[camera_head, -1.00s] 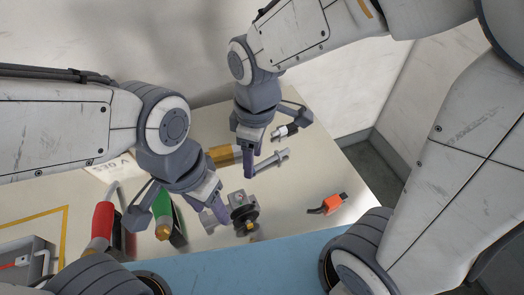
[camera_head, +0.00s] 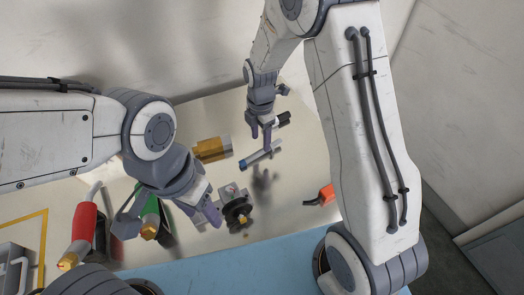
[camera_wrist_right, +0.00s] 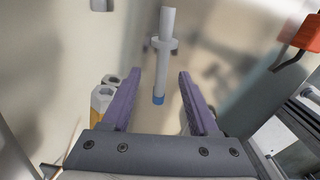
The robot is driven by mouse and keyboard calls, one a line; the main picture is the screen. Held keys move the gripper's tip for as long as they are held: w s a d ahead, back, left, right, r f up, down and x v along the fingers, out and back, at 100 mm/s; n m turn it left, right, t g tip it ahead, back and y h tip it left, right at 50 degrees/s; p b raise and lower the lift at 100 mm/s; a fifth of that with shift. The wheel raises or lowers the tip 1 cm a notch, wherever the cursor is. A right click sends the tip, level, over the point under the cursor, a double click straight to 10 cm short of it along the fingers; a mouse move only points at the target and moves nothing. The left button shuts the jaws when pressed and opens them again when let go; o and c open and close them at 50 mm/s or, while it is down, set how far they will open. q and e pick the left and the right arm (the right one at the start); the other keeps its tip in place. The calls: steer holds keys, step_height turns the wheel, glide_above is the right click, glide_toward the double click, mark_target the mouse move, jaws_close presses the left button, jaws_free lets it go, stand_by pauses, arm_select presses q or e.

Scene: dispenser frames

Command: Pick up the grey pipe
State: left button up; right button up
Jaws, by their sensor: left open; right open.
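The grey pipe (camera_head: 262,155) lies on the table near its middle, slanting, with a collar and a blue end. My right gripper (camera_head: 261,140) is open just above and behind it in the head view. In the right wrist view the pipe (camera_wrist_right: 166,45) shows ahead between the open purple fingers (camera_wrist_right: 157,90), its blue end nearest me. Nothing is held; I cannot tell whether a finger touches the pipe. My left gripper (camera_head: 168,224) is open over the table's left part, near a green bottle-like thing with a gold tip (camera_head: 149,229).
A brass-coloured cylinder (camera_head: 212,149) lies left of the pipe. A black valve-like part (camera_head: 237,210) stands in front, and an orange tool (camera_head: 326,195) lies to the right. A dark connector (camera_head: 284,119) lies behind the pipe. A red-handled tool (camera_head: 83,222) is at far left.

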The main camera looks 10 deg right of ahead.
mark_target(261, 150)
step_height(261, 150, down, 5)
steer(key=shift+s+p, duration=0.15)
steer(key=shift+p, duration=0.35)
jaws_close()
